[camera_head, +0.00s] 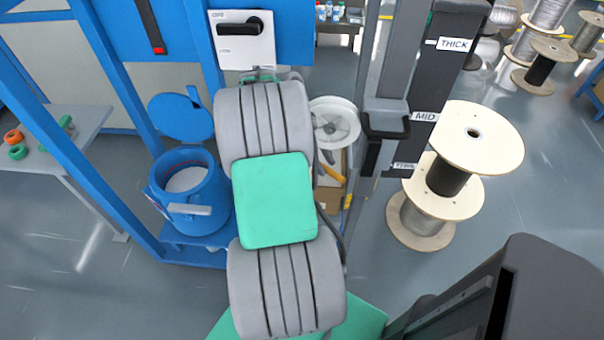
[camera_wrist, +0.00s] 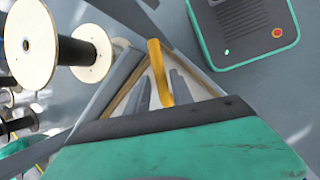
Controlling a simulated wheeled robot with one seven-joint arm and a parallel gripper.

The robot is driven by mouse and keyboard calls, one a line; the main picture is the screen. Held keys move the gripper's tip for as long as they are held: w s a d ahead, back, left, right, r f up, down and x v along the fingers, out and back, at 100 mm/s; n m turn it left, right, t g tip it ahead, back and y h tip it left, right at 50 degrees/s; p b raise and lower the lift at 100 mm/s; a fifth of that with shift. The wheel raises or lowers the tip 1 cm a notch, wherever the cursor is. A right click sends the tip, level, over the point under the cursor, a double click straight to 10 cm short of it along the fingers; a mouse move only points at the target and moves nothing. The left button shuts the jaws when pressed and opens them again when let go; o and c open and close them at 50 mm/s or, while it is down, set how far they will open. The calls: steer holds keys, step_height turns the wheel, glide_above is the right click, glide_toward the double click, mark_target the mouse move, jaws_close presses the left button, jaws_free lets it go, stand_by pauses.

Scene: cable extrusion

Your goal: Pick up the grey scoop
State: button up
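A light grey handle-like piece (camera_head: 190,209) shows at the front of the blue barrel (camera_head: 217,197) in the head view. It may be the grey scoop, but its shape is too small to be sure. The barrel stands open, with pale material inside. My gripper (camera_wrist: 162,88) shows in the wrist view with its two grey fingers apart. A yellow curved piece (camera_wrist: 157,65) appears between or beyond the fingers; I cannot tell whether it touches them. In the head view my arm hides the gripper. No scoop shows clearly in the wrist view.
The yellow piece lies over a wooden-edged box (camera_wrist: 123,75). A cable spool (camera_wrist: 32,45) stands left of it, and a green-edged device (camera_wrist: 245,30) lies right. Blue frame posts (camera_head: 105,90) flank the barrel.

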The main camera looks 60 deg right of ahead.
mark_target(325, 167)
steer(key=x, duration=0.3)
steer(key=shift+w+f, duration=0.1)
steer(key=shift+f, duration=0.1)
jaws_close()
stand_by(1.2)
